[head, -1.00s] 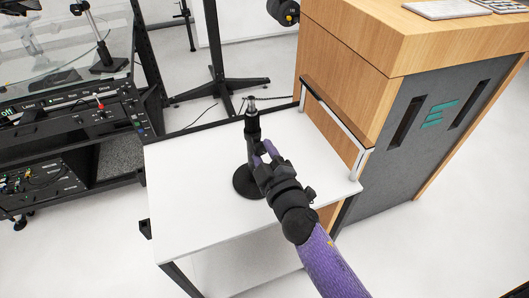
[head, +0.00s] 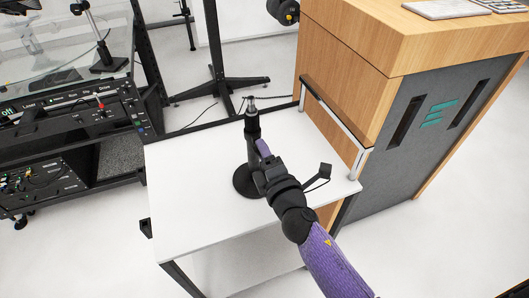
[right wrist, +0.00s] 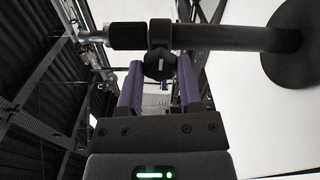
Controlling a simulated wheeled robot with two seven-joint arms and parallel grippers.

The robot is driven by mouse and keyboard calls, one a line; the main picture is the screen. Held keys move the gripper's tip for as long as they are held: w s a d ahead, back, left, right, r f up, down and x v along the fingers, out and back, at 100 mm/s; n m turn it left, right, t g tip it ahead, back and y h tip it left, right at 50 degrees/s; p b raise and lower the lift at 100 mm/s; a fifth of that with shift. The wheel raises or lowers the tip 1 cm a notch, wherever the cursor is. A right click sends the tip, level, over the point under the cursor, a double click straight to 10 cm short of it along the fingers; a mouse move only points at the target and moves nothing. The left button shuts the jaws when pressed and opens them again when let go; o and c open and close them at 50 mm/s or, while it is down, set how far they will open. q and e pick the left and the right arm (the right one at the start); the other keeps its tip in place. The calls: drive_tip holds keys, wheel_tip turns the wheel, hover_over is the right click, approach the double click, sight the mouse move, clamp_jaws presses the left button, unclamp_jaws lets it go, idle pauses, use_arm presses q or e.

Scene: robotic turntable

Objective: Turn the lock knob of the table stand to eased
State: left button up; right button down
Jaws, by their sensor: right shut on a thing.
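The black table stand (head: 252,130) stands upright on the white table, with a round base (head: 245,183) and a silver tip. In the right wrist view its post (right wrist: 235,38) runs sideways across the top. The dark lock knob (right wrist: 159,66), with a small light mark on its face, sits on the post's collar. My right gripper (head: 264,152) reaches the post from the lower right. In the right wrist view its purple fingers (right wrist: 160,72) lie on both sides of the knob, shut on it. In the head view the knob is hidden behind the gripper. My left gripper is out of view.
A black equipment rack (head: 75,120) stands on the left. A black floor stand (head: 222,85) is behind the table.

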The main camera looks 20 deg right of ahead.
drive_tip(key=shift+n, duration=0.4)
drive_tip(key=shift+c, duration=1.3)
unclamp_jaws()
drive_tip(key=shift+s, duration=0.1)
drive_tip(key=s+b, duration=0.1)
drive_tip(key=s, duration=0.8)
drive_tip(key=shift+s+d, duration=0.25)
drive_tip(key=shift+s, duration=0.1)
